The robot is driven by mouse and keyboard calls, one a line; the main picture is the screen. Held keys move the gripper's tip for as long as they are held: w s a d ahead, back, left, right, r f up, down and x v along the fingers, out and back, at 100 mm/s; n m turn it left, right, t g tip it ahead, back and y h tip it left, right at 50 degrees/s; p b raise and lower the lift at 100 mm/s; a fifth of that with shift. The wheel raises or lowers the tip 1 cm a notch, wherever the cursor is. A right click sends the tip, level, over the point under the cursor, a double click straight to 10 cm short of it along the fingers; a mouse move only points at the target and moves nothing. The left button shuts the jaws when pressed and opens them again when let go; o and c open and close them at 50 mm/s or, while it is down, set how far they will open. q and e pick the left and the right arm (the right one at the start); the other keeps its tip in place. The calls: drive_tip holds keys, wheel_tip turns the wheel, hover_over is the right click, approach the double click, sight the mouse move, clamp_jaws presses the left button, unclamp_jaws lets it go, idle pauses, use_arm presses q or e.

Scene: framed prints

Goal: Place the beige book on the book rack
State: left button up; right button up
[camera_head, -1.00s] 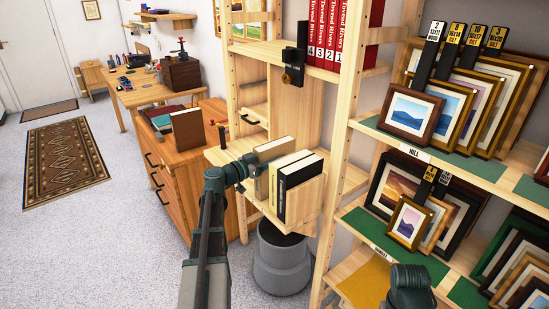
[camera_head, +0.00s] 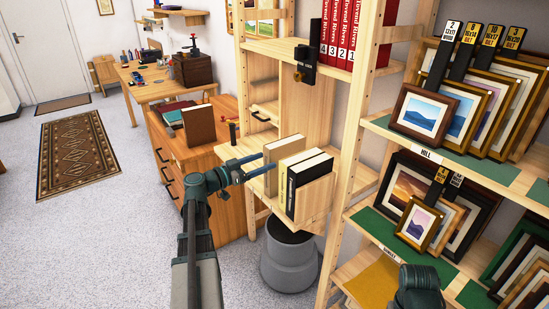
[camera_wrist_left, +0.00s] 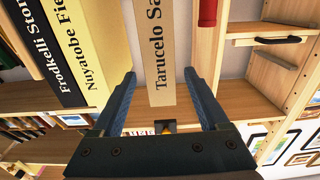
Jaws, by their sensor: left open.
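The beige book (camera_head: 284,150) stands upright on the wooden book rack (camera_head: 318,202), at the left of a cream book (camera_head: 300,165) and a black book (camera_head: 310,183). In the left wrist view the beige book's lettered spine (camera_wrist_left: 156,40) faces me, with the cream book (camera_wrist_left: 78,45) and black book (camera_wrist_left: 38,60) to its left. My left gripper (camera_head: 265,166) is open at the left of the beige book. In the left wrist view its fingers (camera_wrist_left: 160,80) are spread on both sides of the spine's lower end, with gaps. My right gripper is not seen.
A wooden cabinet (camera_head: 222,160) with a brown book (camera_head: 199,125) on it stands to the left. A grey bin (camera_head: 289,262) is below the rack. Red volumes (camera_head: 345,35) stand on the shelf above. Framed prints (camera_head: 424,112) fill the right-hand shelves. Open floor lies left.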

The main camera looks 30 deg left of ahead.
use_arm(q)
drive_tip(key=shift+v, duration=1.4)
